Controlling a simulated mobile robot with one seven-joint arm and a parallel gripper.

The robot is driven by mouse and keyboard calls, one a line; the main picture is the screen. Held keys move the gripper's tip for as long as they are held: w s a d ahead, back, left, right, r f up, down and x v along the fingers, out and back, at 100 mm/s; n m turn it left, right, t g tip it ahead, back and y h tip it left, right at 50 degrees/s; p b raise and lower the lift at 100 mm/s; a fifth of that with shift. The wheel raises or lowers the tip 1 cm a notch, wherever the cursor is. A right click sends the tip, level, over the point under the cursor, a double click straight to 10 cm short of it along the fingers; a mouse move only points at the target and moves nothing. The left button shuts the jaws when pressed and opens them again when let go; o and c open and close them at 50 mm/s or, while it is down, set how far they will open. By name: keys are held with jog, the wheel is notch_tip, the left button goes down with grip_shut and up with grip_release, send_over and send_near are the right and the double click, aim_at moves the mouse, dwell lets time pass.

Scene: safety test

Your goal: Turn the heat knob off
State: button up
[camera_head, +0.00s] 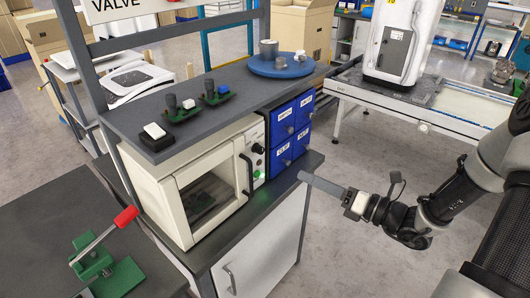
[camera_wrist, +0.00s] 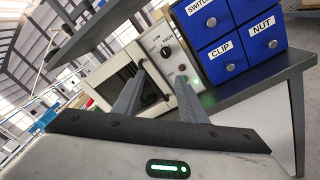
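The heat knob (camera_head: 257,148) is a small dark dial on the cream control panel of the oven, right of the door handle. In the wrist view the knob (camera_wrist: 166,50) shows beyond my fingertips, slightly above the gap between them. My gripper (camera_head: 303,177) is to the right of the oven in the head view, apart from the knob. In the wrist view my gripper (camera_wrist: 161,77) is open, with two grey fingers spread and nothing between them. The knob's pointer setting is too small to tell. A green light (camera_head: 258,173) glows low on the panel.
Blue drawers (camera_head: 291,130) stand right of the oven (camera_head: 185,203), close to my gripper's side. A dark shelf (camera_head: 215,88) above holds green-based joysticks and a blue turntable (camera_head: 281,65). A red-handled green lever (camera_head: 95,262) is at the lower left. Floor right of the cabinet is clear.

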jog(key=m, duration=0.1)
jog(key=b, duration=0.1)
send_near(262, 152)
jog(key=shift+t, duration=0.4)
jog(key=x, duration=0.9)
jog(key=shift+a+f, duration=0.15)
grip_shut()
